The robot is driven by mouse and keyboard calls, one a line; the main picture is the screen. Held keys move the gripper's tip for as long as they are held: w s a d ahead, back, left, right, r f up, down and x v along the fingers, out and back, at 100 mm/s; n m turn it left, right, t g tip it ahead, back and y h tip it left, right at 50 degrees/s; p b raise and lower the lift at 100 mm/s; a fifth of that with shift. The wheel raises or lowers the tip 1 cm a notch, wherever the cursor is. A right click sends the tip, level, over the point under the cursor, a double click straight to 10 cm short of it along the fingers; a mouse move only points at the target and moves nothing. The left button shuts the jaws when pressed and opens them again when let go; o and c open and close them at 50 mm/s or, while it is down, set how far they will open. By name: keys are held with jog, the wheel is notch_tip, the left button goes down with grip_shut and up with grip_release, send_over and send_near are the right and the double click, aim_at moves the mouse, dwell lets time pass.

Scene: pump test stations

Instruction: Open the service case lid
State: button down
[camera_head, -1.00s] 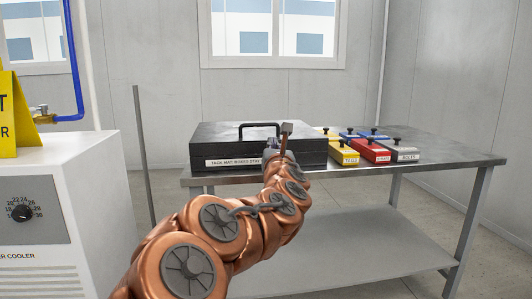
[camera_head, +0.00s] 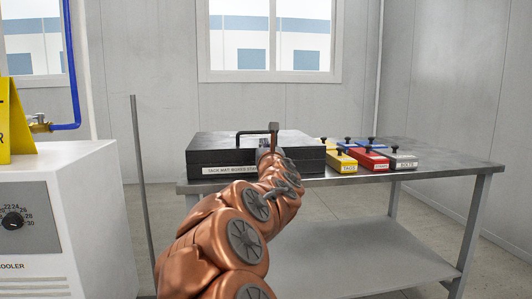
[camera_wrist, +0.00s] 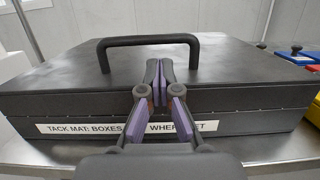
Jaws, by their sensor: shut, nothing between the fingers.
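The service case is a black flat box (camera_head: 215,147) on the metal table, with a black bar handle (camera_head: 250,133) on top of its lid. It fills much of the wrist view (camera_wrist: 90,75); a seam runs along its front, and the lid is down. In the head view my arm hides the case's front middle.
Yellow, red, blue and grey small boxes with black knobs (camera_head: 371,160) stand right of the case on the metal table (camera_head: 440,170). A white cooler (camera_head: 85,190) stands at the left, with a thin grey post (camera_head: 141,190) beside it. The table's right end is clear.

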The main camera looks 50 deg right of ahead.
jog(key=x, duration=0.2)
jog(key=shift+w+d+b, duration=0.2)
jog(key=shift+b, duration=0.1)
jog(key=shift+w+d, duration=0.15)
jog(key=shift+r, duration=0.2)
